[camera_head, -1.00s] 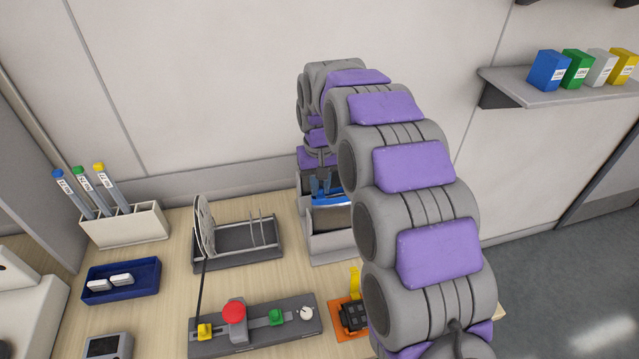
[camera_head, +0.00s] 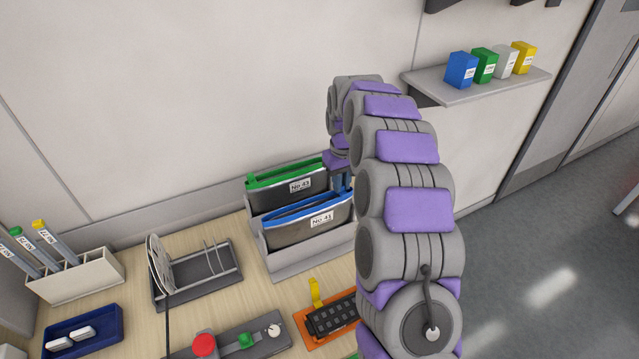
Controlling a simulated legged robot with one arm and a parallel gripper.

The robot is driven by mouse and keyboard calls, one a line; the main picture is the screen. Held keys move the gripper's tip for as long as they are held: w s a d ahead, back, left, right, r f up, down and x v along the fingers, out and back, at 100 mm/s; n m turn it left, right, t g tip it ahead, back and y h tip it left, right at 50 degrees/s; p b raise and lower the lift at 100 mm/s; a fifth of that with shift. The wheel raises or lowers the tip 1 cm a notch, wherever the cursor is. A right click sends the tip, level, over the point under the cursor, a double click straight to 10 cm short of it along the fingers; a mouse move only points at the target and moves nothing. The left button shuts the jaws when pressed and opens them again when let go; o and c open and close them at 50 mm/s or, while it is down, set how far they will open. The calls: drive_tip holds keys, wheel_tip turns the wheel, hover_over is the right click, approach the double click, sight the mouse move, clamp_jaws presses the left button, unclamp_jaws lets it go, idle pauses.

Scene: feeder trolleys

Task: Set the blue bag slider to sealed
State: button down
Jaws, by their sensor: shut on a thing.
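The slider itself is hidden by the fingers and too small to make out. My arm hides the rack's right end.
A similar green-topped bag (camera_head: 285,190) stands just behind, close to my gripper. A dish rack (camera_head: 196,275) is to the left. An orange tray with a black block (camera_head: 331,316) lies in front. A wall shelf (camera_head: 480,88) holds several small boxes.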

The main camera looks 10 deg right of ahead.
drive_tip(key=shift+w+d, duration=0.15)
drive_tip(key=shift+d, duration=0.35)
drive_tip(key=shift+w+d, duration=0.15)
drive_tip(key=shift+d, duration=0.35)
drive_tip(key=shift+a, duration=0.1)
drive_tip(key=c, duration=1)
unclamp_jaws()
drive_tip(key=shift+c, duration=0.2)
drive_tip(key=shift+r, duration=0.1)
wheel_tip(320, 180, up, 17)
drive_tip(key=p, duration=0.2)
drive_tip(key=shift+w, duration=0.1)
